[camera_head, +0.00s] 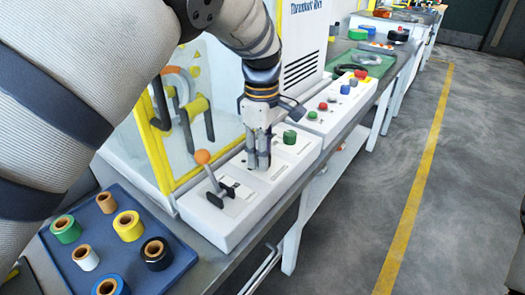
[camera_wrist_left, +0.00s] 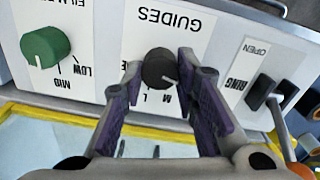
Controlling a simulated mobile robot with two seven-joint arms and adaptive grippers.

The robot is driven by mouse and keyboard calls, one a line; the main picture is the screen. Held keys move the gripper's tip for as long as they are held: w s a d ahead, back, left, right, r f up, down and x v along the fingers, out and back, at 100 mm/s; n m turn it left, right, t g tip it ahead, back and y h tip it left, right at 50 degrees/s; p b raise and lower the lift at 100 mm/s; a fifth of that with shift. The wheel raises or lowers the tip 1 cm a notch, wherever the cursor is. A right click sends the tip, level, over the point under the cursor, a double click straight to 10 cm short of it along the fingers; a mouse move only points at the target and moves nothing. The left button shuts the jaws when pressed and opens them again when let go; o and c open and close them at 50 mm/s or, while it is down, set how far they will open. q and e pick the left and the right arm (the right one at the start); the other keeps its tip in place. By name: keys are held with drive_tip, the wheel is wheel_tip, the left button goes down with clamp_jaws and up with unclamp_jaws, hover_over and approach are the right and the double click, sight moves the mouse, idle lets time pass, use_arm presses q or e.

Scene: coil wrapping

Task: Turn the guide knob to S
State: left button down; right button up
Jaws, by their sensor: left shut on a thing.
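The guide knob (camera_wrist_left: 158,68) is a small black knob with a white pointer mark, on a white label marked GUIDES (camera_wrist_left: 170,22). In the left wrist view, its pointer slants down to the right, near the letter M. The letter L shows beside M; S is not visible, perhaps behind a finger. My left gripper (camera_wrist_left: 158,80) is shut on the guide knob, one purple-padded finger on each side. In the head view, my left gripper (camera_head: 257,163) reaches straight down to the control panel (camera_head: 232,228) and hides the knob. My right gripper is not in view.
A green knob (camera_head: 290,137) sits close beside the gripper. A lever with an orange ball (camera_head: 202,156) stands on the near side. A blue tray (camera_head: 180,268) holds several rolls. A second panel (camera_head: 315,122) with coloured buttons lies beyond. The yellow-framed machine borders the panel.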

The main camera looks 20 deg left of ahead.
use_arm(q)
drive_tip(key=c, duration=1.2)
unclamp_jaws()
drive_tip(key=shift+c, duration=0.2)
drive_tip(key=shift+r, duration=0.1)
wheel_tip(320, 180, up, 12)
drive_tip(key=shift+s, duration=0.15)
